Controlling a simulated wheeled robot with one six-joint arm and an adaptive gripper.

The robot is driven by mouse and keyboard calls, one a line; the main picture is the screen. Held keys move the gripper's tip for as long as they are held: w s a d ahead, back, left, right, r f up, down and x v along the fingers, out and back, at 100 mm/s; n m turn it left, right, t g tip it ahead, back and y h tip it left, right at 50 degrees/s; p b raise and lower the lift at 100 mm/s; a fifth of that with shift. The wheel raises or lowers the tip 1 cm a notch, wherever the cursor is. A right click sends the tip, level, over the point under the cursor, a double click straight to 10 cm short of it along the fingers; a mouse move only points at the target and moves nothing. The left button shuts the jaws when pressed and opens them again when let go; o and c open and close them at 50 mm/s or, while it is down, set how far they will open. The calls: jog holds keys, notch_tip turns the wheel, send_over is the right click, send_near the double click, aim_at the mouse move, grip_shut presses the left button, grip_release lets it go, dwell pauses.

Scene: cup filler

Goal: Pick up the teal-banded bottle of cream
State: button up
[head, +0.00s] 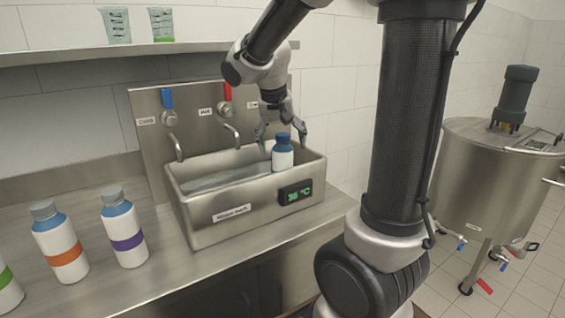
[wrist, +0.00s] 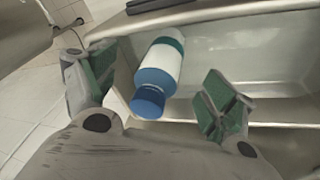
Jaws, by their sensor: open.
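A white bottle with a blue shoulder and blue cap (head: 283,158) stands in the right end of the steel warm bath (head: 238,221). The wrist view shows a teal band around the white bottle (wrist: 160,62), so it is the teal-banded one. The bath wall hides its lower part in the head view. My gripper (head: 284,132) is open above the bath, close to the bottle's top. In the wrist view, the green-padded fingers of my gripper (wrist: 157,82) are on either side of the bottle, with a visible gap on the right.
An orange-banded bottle (head: 64,254) and a purple-banded bottle (head: 126,240) stand on the counter, left of the bath. Two taps rise behind the bath. A shelf (head: 100,53) with two cups is above. A steel tank (head: 490,185) stands at right.

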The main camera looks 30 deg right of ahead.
aim_at(280, 135)
jog(key=w+r+m, duration=0.1)
jog(key=w+d+r+m, duration=0.1)
jog(key=w, duration=0.1)
jog(key=shift+m+t, duration=0.4)
jog(key=shift+w+m, duration=0.1)
jog(key=shift+m, duration=0.3)
jog(key=shift+f+m, duration=0.1)
jog(key=shift+m, duration=0.2)
jog(key=x, duration=0.7)
jog(key=shift+d+f, duration=0.2)
jog(key=shift+d, duration=0.15)
grip_shut()
